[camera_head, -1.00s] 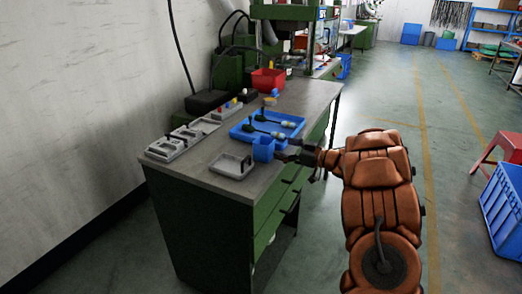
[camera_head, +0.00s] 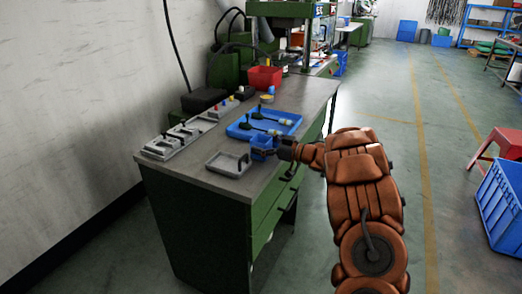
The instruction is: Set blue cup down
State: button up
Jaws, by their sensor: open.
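The gripper is open; whether a finger touches the cup is too small to tell. My orange arm reaches in from the right.
A blue tray (camera_head: 240,134) with dark-handled tools lies just behind the cup. A grey tray (camera_head: 214,169) is to its front left. Grey fixtures (camera_head: 160,149) line the wall side. A red bin (camera_head: 265,79) stands farther back. The bench edge is close to my arm.

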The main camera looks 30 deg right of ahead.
jog(key=shift+w, duration=0.1)
jog(key=shift+c, duration=0.3)
jog(key=c, duration=1.1)
jog(key=shift+r, duration=0.15)
